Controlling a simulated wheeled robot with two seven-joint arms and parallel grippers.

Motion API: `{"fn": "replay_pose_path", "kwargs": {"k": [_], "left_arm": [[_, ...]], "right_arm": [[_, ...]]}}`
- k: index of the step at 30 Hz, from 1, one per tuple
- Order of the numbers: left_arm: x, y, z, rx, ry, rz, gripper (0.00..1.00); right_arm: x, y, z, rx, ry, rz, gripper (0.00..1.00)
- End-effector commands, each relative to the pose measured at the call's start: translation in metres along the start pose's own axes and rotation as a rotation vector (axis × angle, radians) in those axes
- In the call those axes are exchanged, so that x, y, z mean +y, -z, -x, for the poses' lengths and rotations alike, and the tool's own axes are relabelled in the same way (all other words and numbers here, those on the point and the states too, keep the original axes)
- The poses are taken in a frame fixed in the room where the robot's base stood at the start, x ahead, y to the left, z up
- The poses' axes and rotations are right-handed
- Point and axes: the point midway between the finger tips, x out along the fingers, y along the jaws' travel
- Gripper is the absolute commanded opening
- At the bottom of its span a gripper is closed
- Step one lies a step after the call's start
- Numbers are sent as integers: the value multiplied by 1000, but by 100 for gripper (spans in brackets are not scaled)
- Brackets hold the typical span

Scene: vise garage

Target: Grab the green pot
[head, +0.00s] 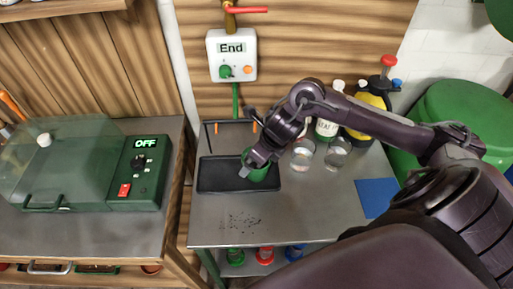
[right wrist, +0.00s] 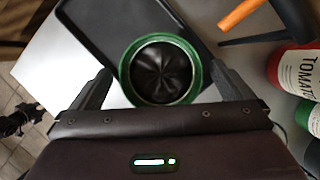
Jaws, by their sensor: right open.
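The green pot (head: 259,175) stands at the right end of a black tray (head: 215,176) on the grey metal table, partly hidden by my right gripper in the head view. In the right wrist view the pot (right wrist: 160,69) shows its round green rim and dark inside. My right gripper (head: 251,164) is open at the pot. In the right wrist view its two fingers (right wrist: 168,82) lie on either side of the pot's near part. I cannot tell whether they touch it.
A glass jar (head: 302,154), bottles including a tomato-labelled one (right wrist: 300,75), and a yellow sprayer (head: 370,105) stand right of the pot. A blue mat (head: 377,197) is at the right. Dark crumbs (head: 241,221) lie in front.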

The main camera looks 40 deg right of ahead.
Motion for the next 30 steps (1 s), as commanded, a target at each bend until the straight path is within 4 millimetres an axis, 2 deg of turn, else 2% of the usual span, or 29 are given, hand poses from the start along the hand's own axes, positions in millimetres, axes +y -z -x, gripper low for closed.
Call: {"fn": "replay_pose_path", "kwargs": {"k": [1, 6, 14, 25, 27, 30], "left_arm": [[-1, 0, 6, 0, 1, 0, 36], [-1, 7, 5, 9, 1, 0, 36], [1, 21, 5, 31, -2, 2, 36], [3, 16, 5, 24, -4, 3, 36], [4, 15, 5, 22, -4, 3, 36], [4, 14, 5, 20, -4, 3, 36]], "right_arm": [[2, -1, -6, 3, -5, -5, 100], [1, 0, -26, 2, -1, -1, 100], [1, 0, -28, 1, 1, 0, 100], [1, 0, -28, 1, 0, 0, 52], [1, -1, -28, -1, 1, 0, 45], [1, -1, -28, -1, 1, 0, 45]]}}
